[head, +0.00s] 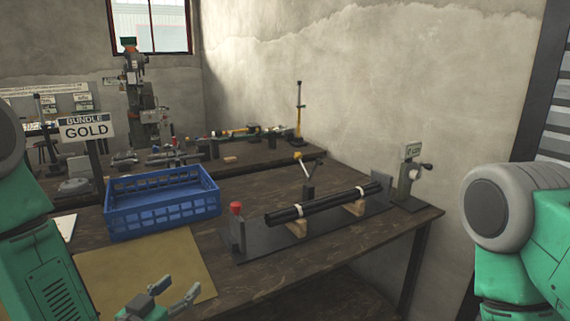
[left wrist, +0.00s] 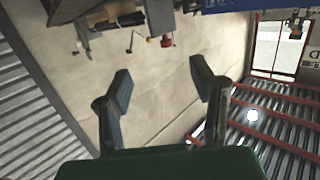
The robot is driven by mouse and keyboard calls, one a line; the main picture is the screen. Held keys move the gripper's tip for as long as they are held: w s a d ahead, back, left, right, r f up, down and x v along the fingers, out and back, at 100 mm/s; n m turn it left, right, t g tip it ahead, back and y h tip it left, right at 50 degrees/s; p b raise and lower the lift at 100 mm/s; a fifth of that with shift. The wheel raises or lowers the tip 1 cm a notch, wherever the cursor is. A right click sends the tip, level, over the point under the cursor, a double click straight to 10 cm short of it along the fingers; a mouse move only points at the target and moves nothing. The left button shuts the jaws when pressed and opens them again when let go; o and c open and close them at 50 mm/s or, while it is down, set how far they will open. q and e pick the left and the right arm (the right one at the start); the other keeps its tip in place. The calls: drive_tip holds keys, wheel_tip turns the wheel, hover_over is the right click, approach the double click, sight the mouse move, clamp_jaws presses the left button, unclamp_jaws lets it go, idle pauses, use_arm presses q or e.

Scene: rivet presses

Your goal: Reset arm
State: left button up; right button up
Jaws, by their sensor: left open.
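My left gripper (head: 172,297) is low in the head view, over the near edge of the tan mat. It is open, with its two fingers apart and nothing between them. In the left wrist view the same gripper (left wrist: 162,85) shows both fingers spread, with bare wall behind them. My right arm (head: 520,235) shows at the right edge of the head view as a green link with a grey joint. The right gripper is out of view.
A blue crate (head: 162,212) stands on the wooden table beside the tan mat (head: 150,262). Black tubes (head: 322,204) with white bands lie on wooden blocks on a dark plate. A red knob (head: 236,208), a small press (head: 410,175) and a GOLD sign (head: 87,127) stand nearby.

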use_arm(q)
drive_tip(key=s+a+f+n+g+y, duration=0.1)
drive_tip(key=s+a+f+g+y, duration=0.15)
drive_tip(key=s+f+g, duration=1.05)
drive_tip(key=s+a+f, duration=0.1)
drive_tip(key=s+f, duration=0.2)
drive_tip(key=s, duration=0.3)
drive_tip(key=s+a+f+g+y, duration=0.1)
drive_tip(key=s+a+f, duration=0.1)
drive_tip(key=s, duration=0.4)
drive_tip(key=s+a+f+n+g, duration=0.1)
drive_tip(key=s+f, duration=0.3)
drive_tip(key=s, duration=0.2)
drive_tip(key=shift+s+a+f+y, duration=0.15)
drive_tip(key=shift+s+f+y, duration=0.05)
drive_tip(key=shift+s+y, duration=0.15)
drive_tip(key=shift+w+d, duration=0.2)
drive_tip(key=shift+d, duration=0.1)
